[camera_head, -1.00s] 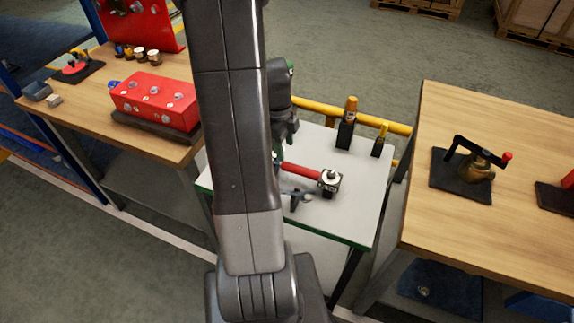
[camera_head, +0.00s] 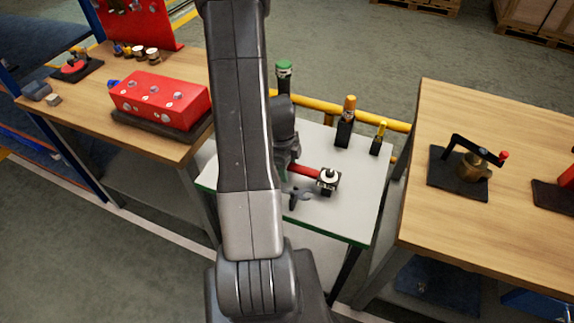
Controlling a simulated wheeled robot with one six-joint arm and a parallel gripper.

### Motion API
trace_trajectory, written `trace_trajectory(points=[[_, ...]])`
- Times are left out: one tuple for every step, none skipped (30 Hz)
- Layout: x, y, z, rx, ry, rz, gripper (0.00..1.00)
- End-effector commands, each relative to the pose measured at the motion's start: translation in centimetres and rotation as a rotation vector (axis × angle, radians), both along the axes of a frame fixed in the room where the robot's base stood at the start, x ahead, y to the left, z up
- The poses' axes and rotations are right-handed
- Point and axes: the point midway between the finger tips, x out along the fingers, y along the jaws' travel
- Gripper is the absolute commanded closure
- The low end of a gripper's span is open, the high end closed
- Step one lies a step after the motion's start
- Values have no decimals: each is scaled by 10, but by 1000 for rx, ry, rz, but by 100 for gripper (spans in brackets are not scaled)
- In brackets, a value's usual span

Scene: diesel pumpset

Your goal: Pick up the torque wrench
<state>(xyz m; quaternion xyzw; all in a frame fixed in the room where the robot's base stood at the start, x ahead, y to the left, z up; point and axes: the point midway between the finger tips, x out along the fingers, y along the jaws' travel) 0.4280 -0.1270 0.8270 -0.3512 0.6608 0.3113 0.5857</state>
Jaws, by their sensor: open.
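The torque wrench (camera_head: 304,170) lies on the white-topped table, its red handle partly showing and its right end at a small dark block with a pale top (camera_head: 328,180). The handle's left end is hidden behind my arm. My gripper (camera_head: 288,164) is open and close to the left end of the visible handle. My arm hides much of it, so I cannot tell whether it touches the handle.
Green-topped (camera_head: 284,68), orange-topped (camera_head: 348,122) and yellow-topped (camera_head: 379,140) items stand behind. Wooden benches flank it, with a red block (camera_head: 160,98) left and a crank-handled part (camera_head: 474,165) right.

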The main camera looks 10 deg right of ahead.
Motion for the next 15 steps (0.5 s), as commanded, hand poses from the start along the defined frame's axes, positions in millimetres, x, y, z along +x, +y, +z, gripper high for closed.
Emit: trace_trajectory(points=[[0,0,0,0,0,0,50],[0,0,-1,0,0,0,50],[0,0,-1,0,0,0,50],[0,0,0,0,0,0,50],[0,0,0,0,0,0,50],[0,0,0,0,0,0,50],[0,0,0,0,0,0,56],[0,0,0,0,0,0,62],[0,0,0,0,0,0,70],[0,0,0,0,0,0,76],[0,0,0,0,0,0,81],[0,0,0,0,0,0,89],[0,0,0,0,0,0,95],[0,0,0,0,0,0,100],[0,0,0,0,0,0,100]])
